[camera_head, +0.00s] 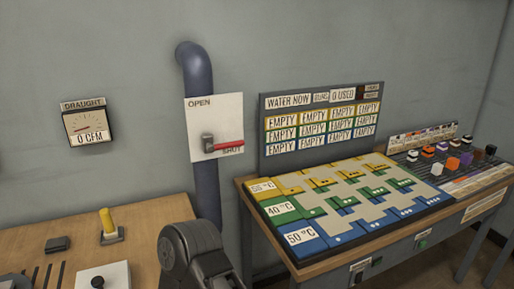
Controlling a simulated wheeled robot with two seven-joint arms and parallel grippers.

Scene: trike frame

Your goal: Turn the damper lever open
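The damper lever (229,147) has a red handle on a grey pivot block. It lies roughly level, pointing right, at the lower part of a white plate (228,112) on a dark blue vertical pipe (197,72). "OPEN" is printed at the plate's upper left. "SHUT" is at the lower right, partly covered by the red handle. The draught gauge (84,122) on the wall at left reads 0 CFM. A dark grey rounded arm link of mine (192,255) rises at the bottom, below the lever and apart from it. No gripper fingers show.
A wooden bench (150,216) at lower left carries a yellow-handled lever (108,225) and a white box with a black knob (97,280). A table with a coloured board (345,200) fills the right, below a sign board (322,120). The space before the lever plate looks clear.

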